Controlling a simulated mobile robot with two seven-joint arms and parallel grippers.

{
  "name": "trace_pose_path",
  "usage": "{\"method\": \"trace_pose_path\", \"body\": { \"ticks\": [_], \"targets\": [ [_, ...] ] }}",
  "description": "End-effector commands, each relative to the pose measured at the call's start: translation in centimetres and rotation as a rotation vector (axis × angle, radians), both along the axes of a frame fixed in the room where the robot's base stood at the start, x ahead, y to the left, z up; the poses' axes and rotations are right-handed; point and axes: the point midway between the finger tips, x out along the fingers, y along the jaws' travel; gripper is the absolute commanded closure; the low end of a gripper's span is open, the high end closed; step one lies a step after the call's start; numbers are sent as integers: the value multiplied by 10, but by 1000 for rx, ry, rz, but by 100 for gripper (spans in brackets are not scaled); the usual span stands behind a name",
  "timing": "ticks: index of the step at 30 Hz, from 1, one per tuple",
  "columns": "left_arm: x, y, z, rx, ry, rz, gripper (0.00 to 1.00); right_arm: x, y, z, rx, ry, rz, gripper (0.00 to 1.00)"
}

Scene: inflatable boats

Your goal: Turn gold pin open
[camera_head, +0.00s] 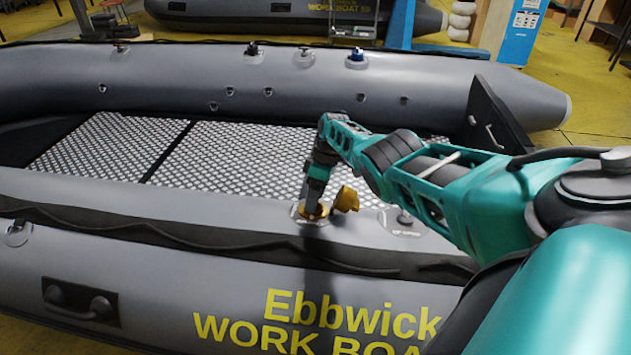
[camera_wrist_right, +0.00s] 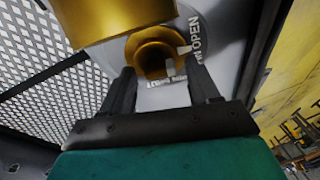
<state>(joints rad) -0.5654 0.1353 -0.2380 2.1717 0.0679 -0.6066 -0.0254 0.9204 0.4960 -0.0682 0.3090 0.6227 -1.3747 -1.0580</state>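A gold valve (camera_head: 312,211) sits on the near tube of the grey inflatable boat, with its gold cap (camera_head: 347,199) swung open to its right. In the right wrist view the round gold valve (camera_wrist_right: 147,45) shows from above, with lettering including "OPEN" on the disc around it. The gold cap (camera_wrist_right: 105,17) fills the top left. The pin inside the valve is hard to make out. My right gripper (camera_wrist_right: 161,66) points down at the valve, its black fingers apart on either side of the opening. I cannot tell whether they touch it. My left gripper is not in view.
Another valve fitting (camera_head: 404,222) sits right of the gold one. The far tube (camera_head: 300,90) carries several more fittings. The patterned deck (camera_head: 230,155) lies between the tubes, with a dark transom (camera_head: 495,115) at the right. My right arm crosses the right side.

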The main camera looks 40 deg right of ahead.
Motion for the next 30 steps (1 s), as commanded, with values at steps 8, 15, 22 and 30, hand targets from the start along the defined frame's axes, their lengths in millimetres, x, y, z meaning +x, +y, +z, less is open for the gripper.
{"method": "trace_pose_path", "body": {
  "ticks": [8, 15, 22, 30],
  "targets": [
    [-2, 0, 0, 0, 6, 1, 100, -1, 0, 1, 0, 2, -1, 37],
    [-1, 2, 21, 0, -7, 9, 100, -2, -8, 34, -1, 1, -1, 37],
    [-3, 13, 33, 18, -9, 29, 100, -4, -21, 85, -1, 0, 0, 37],
    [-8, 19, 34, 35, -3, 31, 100, -6, -31, 119, 0, 1, -1, 37]
  ]
}}
